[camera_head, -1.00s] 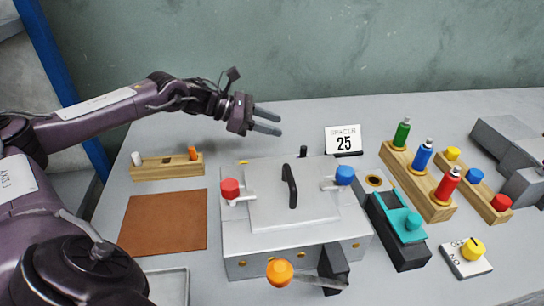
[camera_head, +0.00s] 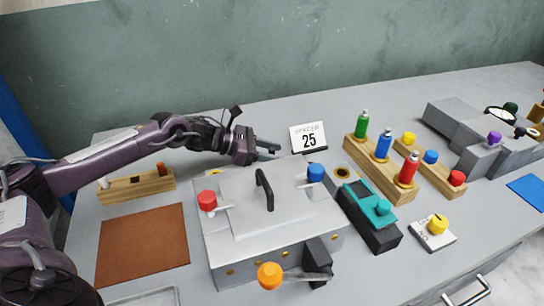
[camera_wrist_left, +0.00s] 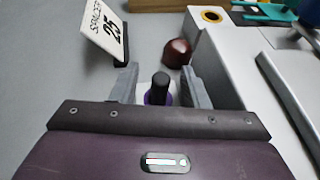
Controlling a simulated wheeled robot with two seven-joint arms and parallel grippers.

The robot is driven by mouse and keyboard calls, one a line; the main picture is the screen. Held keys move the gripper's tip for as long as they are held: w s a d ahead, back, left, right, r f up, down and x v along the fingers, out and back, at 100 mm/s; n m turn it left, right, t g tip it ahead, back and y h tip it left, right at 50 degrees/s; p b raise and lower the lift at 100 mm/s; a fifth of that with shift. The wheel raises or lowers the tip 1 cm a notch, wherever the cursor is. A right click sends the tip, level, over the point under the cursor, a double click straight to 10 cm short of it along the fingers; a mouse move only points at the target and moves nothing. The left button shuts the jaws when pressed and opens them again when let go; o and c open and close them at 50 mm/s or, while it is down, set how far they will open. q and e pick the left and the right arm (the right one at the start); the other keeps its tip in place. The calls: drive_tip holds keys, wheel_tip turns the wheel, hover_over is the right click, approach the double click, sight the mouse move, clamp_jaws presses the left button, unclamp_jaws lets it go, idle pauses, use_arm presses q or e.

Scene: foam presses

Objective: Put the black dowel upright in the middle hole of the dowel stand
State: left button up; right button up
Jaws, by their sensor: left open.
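The wooden dowel stand (camera_head: 160,187) is at the left of the table in the head view. A white dowel (camera_head: 103,184) is at its left end and an orange-brown one (camera_head: 161,169) at its right end. A dark spot marks its middle. My left gripper (camera_head: 273,150) is low behind the grey press box in the head view. In the left wrist view, a black-topped upright piece with purple lower down, seemingly the black dowel (camera_wrist_left: 160,88), shows between the open fingers (camera_wrist_left: 158,85). Contact cannot be told. My right gripper is not in view.
The grey press box (camera_head: 270,240) stands just in front of my left gripper. The number sign (camera_head: 309,138) is close beyond the fingertips. A dark red rounded thing (camera_wrist_left: 177,52) lies ahead in the wrist view. The brown mat (camera_head: 143,243) is bare.

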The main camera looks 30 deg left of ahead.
use_arm(q)
clamp_jaws()
drive_tip(key=shift+r, duration=0.1)
idle(0.3)
